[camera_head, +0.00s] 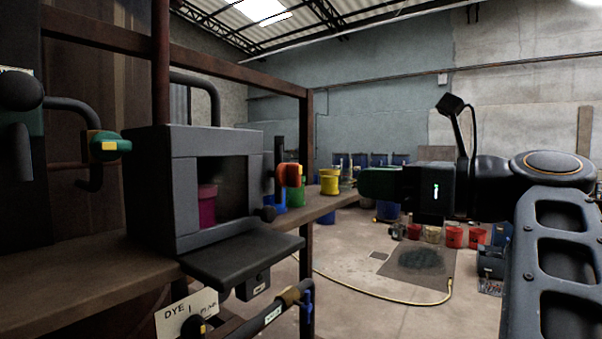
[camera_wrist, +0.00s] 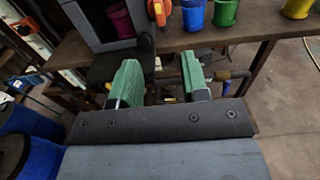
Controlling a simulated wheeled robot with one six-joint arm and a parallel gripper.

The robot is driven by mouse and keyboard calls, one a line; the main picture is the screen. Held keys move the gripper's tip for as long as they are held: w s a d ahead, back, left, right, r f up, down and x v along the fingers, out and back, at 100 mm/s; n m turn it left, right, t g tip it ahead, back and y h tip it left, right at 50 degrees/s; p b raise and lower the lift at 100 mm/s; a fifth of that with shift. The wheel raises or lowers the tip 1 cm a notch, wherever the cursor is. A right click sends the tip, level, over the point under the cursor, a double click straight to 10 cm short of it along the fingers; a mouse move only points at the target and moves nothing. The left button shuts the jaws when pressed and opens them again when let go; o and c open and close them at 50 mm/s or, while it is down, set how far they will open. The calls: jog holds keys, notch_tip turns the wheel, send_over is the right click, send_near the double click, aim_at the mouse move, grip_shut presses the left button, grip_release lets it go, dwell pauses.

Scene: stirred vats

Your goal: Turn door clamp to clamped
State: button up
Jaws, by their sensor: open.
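A dark grey box (camera_head: 180,205) stands on the brown bench with a magenta pot (camera_head: 208,205) inside. Its black door (camera_head: 245,250) hangs out flat below the opening. An orange handle (camera_head: 289,175) sits at the box's right side, probably the door clamp; a dark knob (camera_head: 268,213) is below it. The handle also shows in the wrist view (camera_wrist: 162,12). My gripper (camera_wrist: 160,82) is open and empty, its green fingers apart, in front of the box and bench edge. In the head view, only a green finger (camera_head: 380,183) shows clearly.
Blue (camera_wrist: 194,14), green (camera_wrist: 226,12) and yellow (camera_head: 329,182) pots stand on the bench right of the box. Pipes with a blue-handled valve (camera_head: 307,300) run below the door. The floor at right is partly open.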

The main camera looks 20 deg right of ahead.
aim_at(300, 173)
jog(key=p+x, duration=0.3)
jog(key=x, duration=1)
jog(key=shift+w+a+r, duration=0.15)
grip_shut()
